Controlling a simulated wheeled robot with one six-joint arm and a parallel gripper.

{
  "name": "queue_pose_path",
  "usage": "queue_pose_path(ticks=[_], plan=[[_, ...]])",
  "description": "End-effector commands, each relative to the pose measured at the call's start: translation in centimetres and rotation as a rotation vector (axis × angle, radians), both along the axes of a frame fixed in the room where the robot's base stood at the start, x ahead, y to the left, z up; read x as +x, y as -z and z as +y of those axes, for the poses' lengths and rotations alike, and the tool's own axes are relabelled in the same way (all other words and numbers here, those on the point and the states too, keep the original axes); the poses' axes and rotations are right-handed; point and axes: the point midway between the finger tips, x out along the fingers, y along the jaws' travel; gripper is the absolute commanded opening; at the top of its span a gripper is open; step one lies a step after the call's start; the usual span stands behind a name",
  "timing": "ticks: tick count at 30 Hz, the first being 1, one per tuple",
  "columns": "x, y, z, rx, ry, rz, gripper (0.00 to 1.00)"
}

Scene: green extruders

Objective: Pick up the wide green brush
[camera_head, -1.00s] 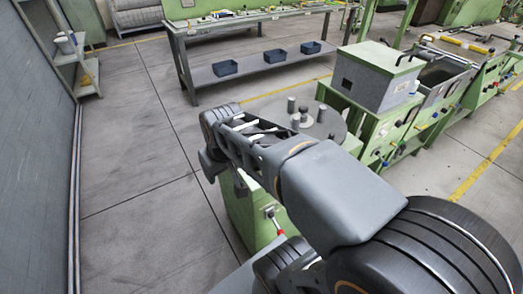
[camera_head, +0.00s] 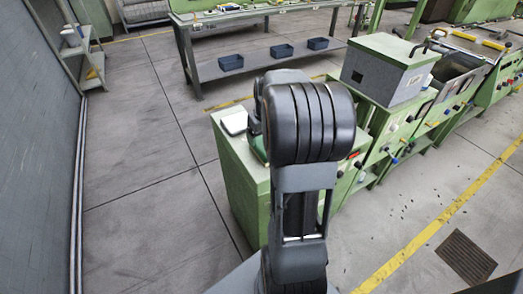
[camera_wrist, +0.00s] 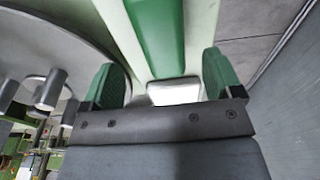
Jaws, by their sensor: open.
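My gripper (camera_wrist: 162,62) is open in the wrist view, with a green pad on each side and a gap between them. A smooth dark green strip (camera_wrist: 155,32) runs through the upper middle of that view, beyond the gap. It may be the wide green brush, but I cannot tell. A white block (camera_wrist: 174,91) shows low between the pads. In the head view a white block (camera_head: 234,122) lies on the green cabinet (camera_head: 240,178). My arm hides most of the gripper and part of the cabinet top there.
A round grey plate (camera_wrist: 60,25) with grey cylinders (camera_wrist: 50,90) is close on the left in the wrist view. Green machines with a grey box (camera_head: 385,70) stand right of the cabinet. A workbench (camera_head: 270,15) with blue bins is behind. The floor at left is clear.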

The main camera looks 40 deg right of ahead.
Motion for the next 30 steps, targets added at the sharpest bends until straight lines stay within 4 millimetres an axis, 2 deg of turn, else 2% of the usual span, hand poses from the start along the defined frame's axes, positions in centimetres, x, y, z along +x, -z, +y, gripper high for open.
queue_pose_path(ticks=[7, 12, 18, 27, 30], plan=[[0.2, 1.4, 0.1, 0.001, -0.001, 0.001, 0.85], [0.3, 3.8, 0.2, 0.001, -0.001, 0.003, 0.85], [0.6, 5.7, 0.2, 0.001, -0.001, 0.001, 0.85], [0.6, 5.9, 0.2, 0.000, -0.001, -0.001, 0.85], [0.6, 5.9, 0.2, 0.000, -0.001, -0.001, 0.76]])
